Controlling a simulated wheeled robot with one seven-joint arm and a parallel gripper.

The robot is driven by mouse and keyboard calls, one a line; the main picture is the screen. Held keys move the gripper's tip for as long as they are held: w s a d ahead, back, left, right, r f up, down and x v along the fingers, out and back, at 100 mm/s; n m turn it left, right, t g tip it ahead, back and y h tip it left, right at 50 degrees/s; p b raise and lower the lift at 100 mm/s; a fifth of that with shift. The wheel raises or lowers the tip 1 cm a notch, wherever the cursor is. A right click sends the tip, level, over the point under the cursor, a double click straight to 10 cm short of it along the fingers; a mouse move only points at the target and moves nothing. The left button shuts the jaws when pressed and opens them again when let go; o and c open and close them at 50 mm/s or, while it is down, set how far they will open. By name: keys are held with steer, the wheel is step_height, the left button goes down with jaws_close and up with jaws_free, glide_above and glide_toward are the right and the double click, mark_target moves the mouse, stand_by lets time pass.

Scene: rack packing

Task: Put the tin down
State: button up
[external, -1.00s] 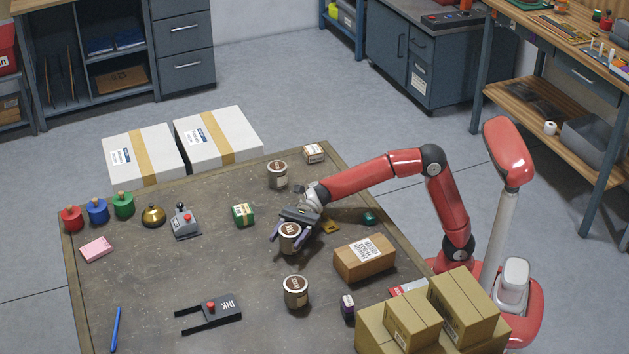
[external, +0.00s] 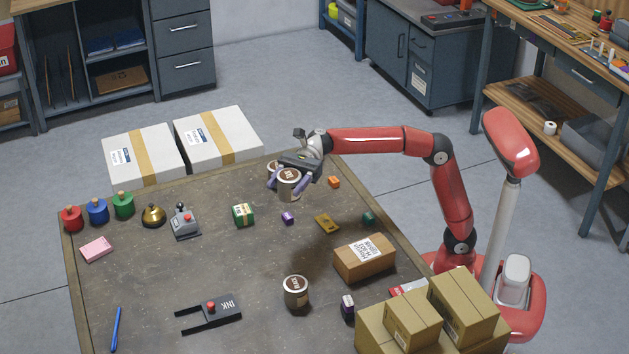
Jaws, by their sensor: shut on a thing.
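My gripper (external: 289,184) is shut on a grey tin (external: 289,188) with a brown lid, with one purple finger on each side. The held tin is upright and appears to be above the table. A second tin (external: 272,166) stands just behind it and is partly hidden by the held tin and the gripper. A third tin (external: 296,293) stands alone nearer the front of the table (external: 250,265).
A purple cube (external: 288,217), an orange block (external: 334,182) and a yellow piece (external: 327,223) lie close by. A green box (external: 243,214) stands to the left, a cardboard box (external: 364,258) to the right. The table's middle front is mostly clear.

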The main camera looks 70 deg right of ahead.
step_height(320, 180, up, 6)
steer(key=g+b, duration=0.1)
steer(key=b, duration=0.4)
glide_above(363, 253)
steer(key=shift+n, duration=0.4)
steer(key=shift+f+b, duration=3.15)
steer(key=shift+f, duration=6.55)
steer(key=shift+f, duration=0.2)
steer(key=o, duration=1)
steer(key=shift+o, duration=0.2)
steer(key=shift+r, duration=0.15)
